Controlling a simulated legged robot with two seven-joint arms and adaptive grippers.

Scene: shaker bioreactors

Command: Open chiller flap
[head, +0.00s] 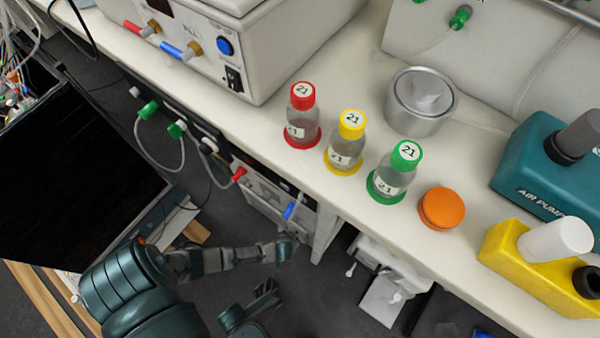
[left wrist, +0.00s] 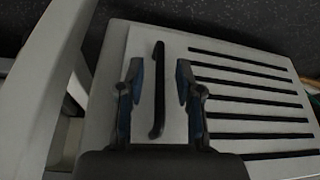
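A light grey panel (left wrist: 255,63) with several long black slots fills much of the left wrist view. A thin black bar handle (left wrist: 159,60) runs lengthwise on its plain left part. My left gripper (left wrist: 158,76) is open, with one finger on each side of the handle. The handle shows between the fingers; I cannot tell whether they touch it. In the head view my left arm reaches from the lower left to beneath the bench edge. The slotted panel is not clearly visible there. My right gripper is not identifiable in view.
The bench (head: 350,220) carries red-, yellow- and green-capped bottles, an orange lid (head: 441,209), a metal pot (head: 420,102) and a teal air pump (head: 540,170). A pale post (left wrist: 50,75) stands left of the panel.

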